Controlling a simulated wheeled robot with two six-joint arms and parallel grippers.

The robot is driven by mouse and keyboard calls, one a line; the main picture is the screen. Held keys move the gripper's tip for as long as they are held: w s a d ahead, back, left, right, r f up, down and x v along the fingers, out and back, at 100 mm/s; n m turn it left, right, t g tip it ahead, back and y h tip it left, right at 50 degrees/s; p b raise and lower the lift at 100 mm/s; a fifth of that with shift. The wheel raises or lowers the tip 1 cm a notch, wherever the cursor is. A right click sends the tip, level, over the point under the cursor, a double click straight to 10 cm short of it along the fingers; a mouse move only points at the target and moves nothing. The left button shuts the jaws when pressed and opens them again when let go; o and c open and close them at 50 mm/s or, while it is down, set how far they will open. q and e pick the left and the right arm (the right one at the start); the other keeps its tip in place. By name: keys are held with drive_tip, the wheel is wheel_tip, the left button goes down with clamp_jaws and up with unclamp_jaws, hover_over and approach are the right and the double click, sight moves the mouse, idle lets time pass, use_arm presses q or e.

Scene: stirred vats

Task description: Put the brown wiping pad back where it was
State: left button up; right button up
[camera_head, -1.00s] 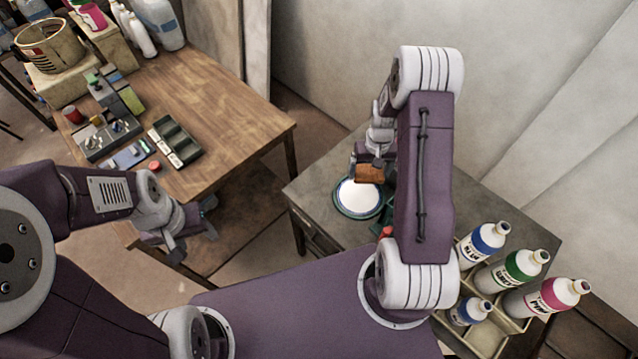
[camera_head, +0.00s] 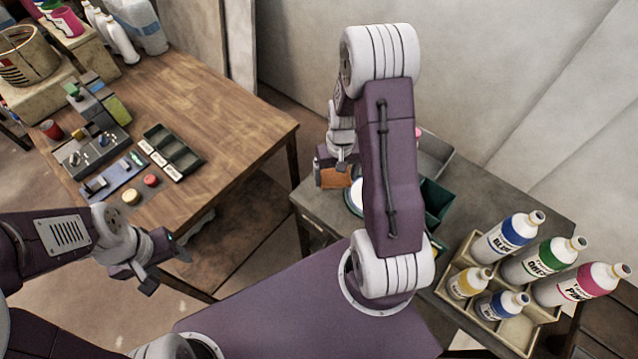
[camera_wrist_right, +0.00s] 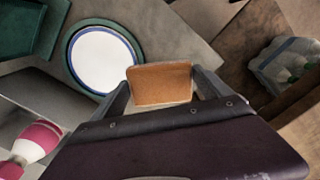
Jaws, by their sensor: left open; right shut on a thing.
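The brown wiping pad (camera_head: 333,178) is in the jaws of my right gripper (camera_head: 336,166), above the left part of the grey side table. In the right wrist view the pad (camera_wrist_right: 160,84) sits between the two fingers, its flat orange-brown face showing. A white round disc with a blue and green rim (camera_wrist_right: 103,58) lies beside it there; in the head view my right arm hides most of this disc (camera_head: 354,196). My left gripper (camera_head: 168,268) is open and empty, off the front edge of the wooden table.
The wooden table (camera_head: 225,120) holds a dark compartment tray (camera_head: 172,150), small devices and round caps. On the grey table (camera_head: 305,200), a dark green bin (camera_head: 437,203) stands behind my right arm. A bottle crate (camera_head: 530,335) with several labelled bottles is at right.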

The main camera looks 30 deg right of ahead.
drive_tip(key=w+a+f, duration=0.1)
drive_tip(key=w, duration=0.1)
drive_tip(key=w+a+f, duration=0.1)
drive_tip(key=f, duration=0.1)
drive_tip(key=shift+w+a, duration=0.4)
drive_tip(key=shift+f, duration=2)
drive_tip(key=shift+f, duration=0.2)
drive_tip(key=o, duration=1.6)
drive_tip(key=shift+c, duration=0.2)
wheel_tip(320, 180, up, 12)
drive_tip(key=shift+d+r+p, duration=0.15)
drive_tip(key=shift+r+p, duration=0.1)
drive_tip(key=shift+p, duration=0.1)
drive_tip(key=s+a+r+n, duration=0.1)
drive_tip(key=s+a+r, duration=0.2)
drive_tip(key=s, duration=0.3)
drive_tip(key=s+a+r+n+t, duration=0.1)
drive_tip(key=s+a+r+n, duration=0.1)
drive_tip(key=s, duration=0.4)
drive_tip(key=a+r, duration=0.1)
drive_tip(key=a, duration=0.1)
drive_tip(key=shift+a, duration=0.3)
